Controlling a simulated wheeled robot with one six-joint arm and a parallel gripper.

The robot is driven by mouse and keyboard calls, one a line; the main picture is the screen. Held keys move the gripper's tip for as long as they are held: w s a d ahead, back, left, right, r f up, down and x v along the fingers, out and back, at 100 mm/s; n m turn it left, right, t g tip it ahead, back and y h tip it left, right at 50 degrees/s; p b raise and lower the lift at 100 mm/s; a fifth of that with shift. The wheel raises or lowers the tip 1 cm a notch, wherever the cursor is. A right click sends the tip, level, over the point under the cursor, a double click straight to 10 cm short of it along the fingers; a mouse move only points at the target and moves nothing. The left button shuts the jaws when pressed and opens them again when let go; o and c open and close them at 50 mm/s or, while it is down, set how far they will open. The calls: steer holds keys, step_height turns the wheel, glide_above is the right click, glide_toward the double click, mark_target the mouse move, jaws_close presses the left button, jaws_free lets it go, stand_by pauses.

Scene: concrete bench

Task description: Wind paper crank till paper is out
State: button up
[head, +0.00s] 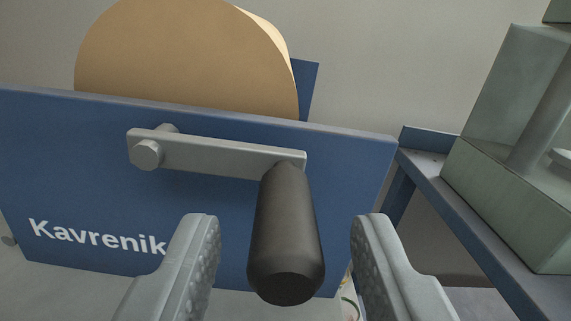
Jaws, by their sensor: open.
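The paper dispenser has a blue side panel (70,170) marked "Kavrenik". A large tan paper roll (180,55) shows above and behind the panel. A grey crank arm (220,157) runs from a round pivot at the left to the right, sloping slightly down. A dark crank handle (285,235) sticks out toward me from its right end. My gripper (285,245) is open, with one finger on each side of the handle. Gaps show between the handle and both fingers. I cannot tell whether any paper sheet is out.
At the right, a blue bench or frame (480,230) carries a grey-green machine (510,170) with a grey column. A pale wall is behind. Something small and patterned (348,295) is partly hidden below the panel, near the right finger.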

steer(key=shift+w, duration=1.25)
jaws_close()
